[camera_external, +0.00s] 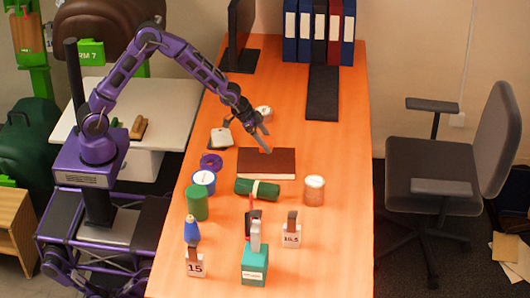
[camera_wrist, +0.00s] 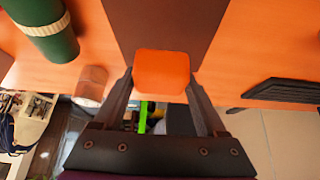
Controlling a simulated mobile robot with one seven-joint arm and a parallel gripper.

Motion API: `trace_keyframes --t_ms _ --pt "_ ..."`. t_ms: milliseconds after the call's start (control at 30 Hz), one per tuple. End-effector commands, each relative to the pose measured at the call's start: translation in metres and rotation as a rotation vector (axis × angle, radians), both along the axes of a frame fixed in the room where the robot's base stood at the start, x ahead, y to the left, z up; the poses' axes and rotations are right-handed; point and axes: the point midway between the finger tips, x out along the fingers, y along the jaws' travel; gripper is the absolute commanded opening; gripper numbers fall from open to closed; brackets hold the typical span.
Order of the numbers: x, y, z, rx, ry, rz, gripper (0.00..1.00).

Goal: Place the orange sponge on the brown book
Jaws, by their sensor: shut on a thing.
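The brown book (camera_external: 266,168) lies flat on the orange table and also shows in the wrist view (camera_wrist: 165,25). My gripper (camera_external: 265,142) is over the book's far edge in the external view. It is shut on the orange sponge (camera_wrist: 162,72), which sits between the two fingertips in the wrist view. In the external view only a small bit of the sponge (camera_external: 266,150) shows below the fingers, against the book. I cannot tell whether its underside touches the book. Nothing else lies on the visible part of the book.
A dark green cylinder (camera_external: 243,186) with a pale band lies in front of the book. A jar (camera_external: 314,190) stands to its right. A purple ring (camera_external: 210,162), a blue-and-white tin (camera_external: 204,182) and a green can (camera_external: 198,203) are at left. The table right of the book is clear.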

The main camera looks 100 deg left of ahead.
Motion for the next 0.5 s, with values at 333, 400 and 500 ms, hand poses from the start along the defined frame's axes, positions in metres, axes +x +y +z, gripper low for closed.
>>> trace_keyframes --t_ms 333,400,500 --pt "0.000 -0.001 -0.038 0.000 0.002 -0.001 0.20" --pt "0.000 -0.001 -0.047 -0.001 0.001 -0.001 0.20" --pt "0.001 0.000 -0.050 -0.001 -0.002 0.001 0.20"
